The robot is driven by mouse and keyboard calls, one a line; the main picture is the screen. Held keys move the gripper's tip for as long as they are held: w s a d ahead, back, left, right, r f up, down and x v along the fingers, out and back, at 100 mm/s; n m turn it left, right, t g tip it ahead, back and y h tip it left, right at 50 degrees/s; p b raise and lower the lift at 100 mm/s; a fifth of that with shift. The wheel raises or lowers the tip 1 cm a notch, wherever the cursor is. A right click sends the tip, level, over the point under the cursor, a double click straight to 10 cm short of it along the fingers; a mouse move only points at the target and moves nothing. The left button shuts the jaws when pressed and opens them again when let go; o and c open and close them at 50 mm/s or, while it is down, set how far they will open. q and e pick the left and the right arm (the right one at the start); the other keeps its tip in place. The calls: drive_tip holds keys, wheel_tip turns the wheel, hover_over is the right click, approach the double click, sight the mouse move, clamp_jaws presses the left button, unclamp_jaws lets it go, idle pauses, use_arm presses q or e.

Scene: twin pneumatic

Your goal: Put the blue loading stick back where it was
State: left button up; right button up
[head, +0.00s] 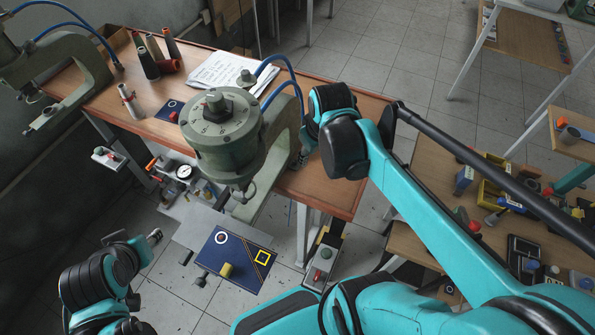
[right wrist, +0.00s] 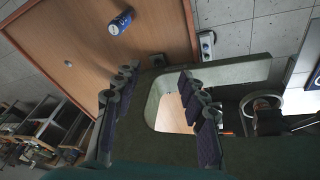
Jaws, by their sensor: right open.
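I cannot make out the blue loading stick for certain in either view. A short blue cylinder with a pale end (right wrist: 121,21) lies on the wooden table in the right wrist view; I cannot tell what it is. My right gripper (right wrist: 155,92) is open, with nothing seen held between its fingers. The green press frame (right wrist: 255,72) is close in front of and between them. In the head view my right gripper (head: 301,158) is beside the green press (head: 225,135), partly hidden by my wrist. My left gripper (head: 154,238) is low at the left, apart from everything.
A dark blue mat (head: 240,272) with a white ring and yellow square lies in front of the press; a yellow-ended piece (head: 226,270) is on it. A cluttered bench (head: 425,250) stands at right.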

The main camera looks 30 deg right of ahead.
drive_tip(key=s+a+m+t, duration=0.1)
drive_tip(key=s+a+t, duration=0.2)
drive_tip(key=a, duration=0.5)
drive_tip(key=shift+s+r+m+t+y, duration=0.25)
drive_tip(key=shift+s+m+t+y, duration=0.15)
drive_tip(key=shift+s, duration=0.35)
drive_tip(key=shift+a, duration=0.1)
